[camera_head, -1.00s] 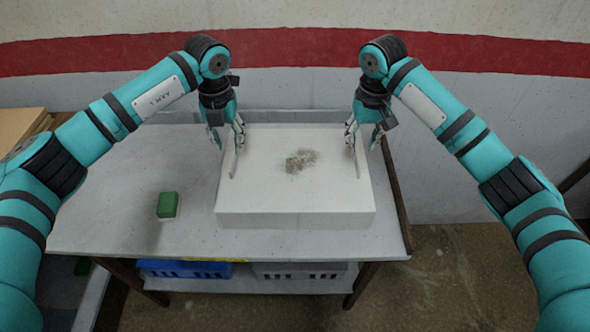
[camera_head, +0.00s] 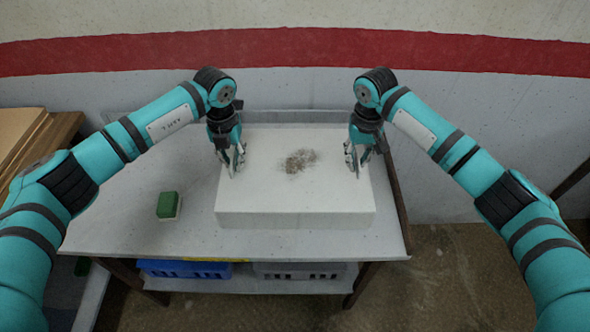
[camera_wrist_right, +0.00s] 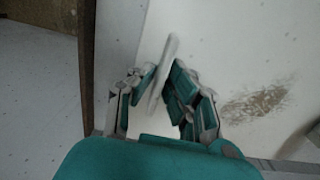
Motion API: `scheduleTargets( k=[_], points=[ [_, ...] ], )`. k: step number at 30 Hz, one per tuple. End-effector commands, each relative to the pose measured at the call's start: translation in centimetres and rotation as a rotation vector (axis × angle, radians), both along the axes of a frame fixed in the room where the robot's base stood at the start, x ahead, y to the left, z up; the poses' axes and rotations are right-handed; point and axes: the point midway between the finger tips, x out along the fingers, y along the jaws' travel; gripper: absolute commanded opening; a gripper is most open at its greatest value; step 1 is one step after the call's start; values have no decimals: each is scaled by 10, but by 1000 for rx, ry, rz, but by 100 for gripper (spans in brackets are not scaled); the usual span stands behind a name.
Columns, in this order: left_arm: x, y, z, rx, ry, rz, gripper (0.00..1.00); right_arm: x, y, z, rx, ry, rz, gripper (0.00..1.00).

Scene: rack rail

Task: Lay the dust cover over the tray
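A broad white box-shaped piece (camera_head: 300,200) with a brown-grey smudge on its flat top sits on the table. I cannot tell the dust cover and the tray apart in it. A thin white upright strip rises near each side of its top. My left gripper (camera_head: 232,168) closes around the left strip and hides most of it. My right gripper (camera_head: 357,168) is at the right strip. In the right wrist view, the fingers of the right gripper (camera_wrist_right: 163,85) touch the white strip (camera_wrist_right: 168,52) from both sides.
A green-and-white block (camera_head: 168,205) lies on the grey table (camera_head: 120,225), left of the white piece. A blue crate (camera_head: 185,269) and a grey crate (camera_head: 300,271) stand on the lower shelf. Brown boards (camera_head: 30,135) lie at far left. A wall is behind.

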Motion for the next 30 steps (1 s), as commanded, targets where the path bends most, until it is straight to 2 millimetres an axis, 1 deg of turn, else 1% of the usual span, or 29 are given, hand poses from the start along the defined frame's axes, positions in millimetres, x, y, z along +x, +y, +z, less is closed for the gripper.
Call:
scheduleTargets(
  k=[1,2,3,14,20,26,30],
  points=[
    [0,0,0,0,0,0,5,0,0,0,0,0,0,5],
    [0,0,0,0,0,0,1,0,0,0,0,0,0,1],
    [0,0,0,0,0,0,0,0,0,0,0,0,0,0],
    [0,0,0,0,0,0,0,0,0,0,0,0,0,0],
    [0,0,4,-1,-1,0,0,0,0,4,1,-1,0,0],
    [0,0,19,-1,-1,0,0,0,0,19,1,-1,0,0],
    [0,0,34,0,-1,0,0,0,0,34,1,-1,0,0]
  ],
)
